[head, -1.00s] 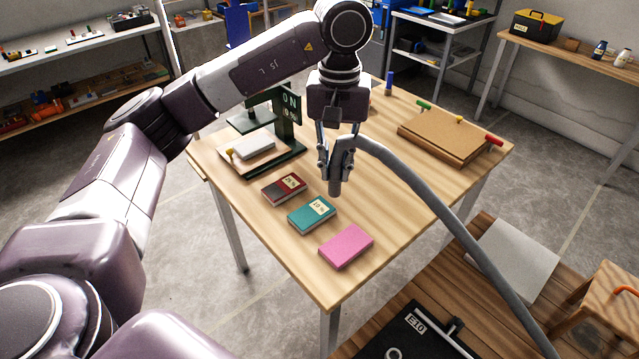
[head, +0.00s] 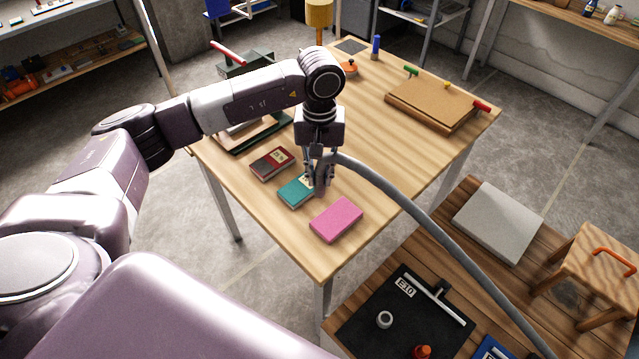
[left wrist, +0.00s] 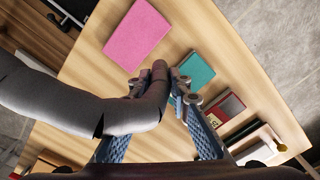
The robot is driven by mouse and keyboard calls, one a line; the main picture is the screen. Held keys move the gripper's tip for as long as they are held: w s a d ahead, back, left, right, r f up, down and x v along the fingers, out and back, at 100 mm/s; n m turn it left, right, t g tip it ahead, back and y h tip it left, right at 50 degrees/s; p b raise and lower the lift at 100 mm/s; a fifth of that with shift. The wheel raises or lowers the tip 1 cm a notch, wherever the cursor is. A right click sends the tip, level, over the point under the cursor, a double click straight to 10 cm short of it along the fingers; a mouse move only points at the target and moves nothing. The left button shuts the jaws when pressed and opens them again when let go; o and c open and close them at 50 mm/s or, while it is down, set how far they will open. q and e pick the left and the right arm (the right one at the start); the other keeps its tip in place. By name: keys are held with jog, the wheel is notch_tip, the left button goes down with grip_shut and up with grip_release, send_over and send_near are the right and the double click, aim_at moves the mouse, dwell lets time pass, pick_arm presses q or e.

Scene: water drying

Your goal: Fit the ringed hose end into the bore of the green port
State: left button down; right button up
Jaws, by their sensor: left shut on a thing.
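My left gripper (head: 319,180) is shut on the grey hose (head: 405,200) near its end and points down over the wooden table. In the left wrist view, the hose (left wrist: 60,98) crosses from the left and bends into the gripper (left wrist: 157,84). The hose end is dark and small in the head view, beside the teal block, and I cannot make out its ring. I cannot tell whether it touches anything. I cannot identify a green port with a bore in either view. My right gripper is not in view.
A teal block (head: 293,190), a pink block (head: 337,219) and a dark red block (head: 271,163) lie on the table (head: 375,150). A brown board (head: 432,104) lies at the back right.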

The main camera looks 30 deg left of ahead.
aim_at(320, 189)
pick_arm(q)
notch_tip(320, 189, down, 4)
jog(key=shift+f+p, duration=0.25)
jog(key=shift+p, duration=0.25)
jog(key=shift+f, duration=0.25)
jog(key=shift+f, duration=0.1)
jog(key=shift+f+b, duration=0.1)
jog(key=shift+b, duration=0.2)
jog(key=c, duration=1.8)
grip_release()
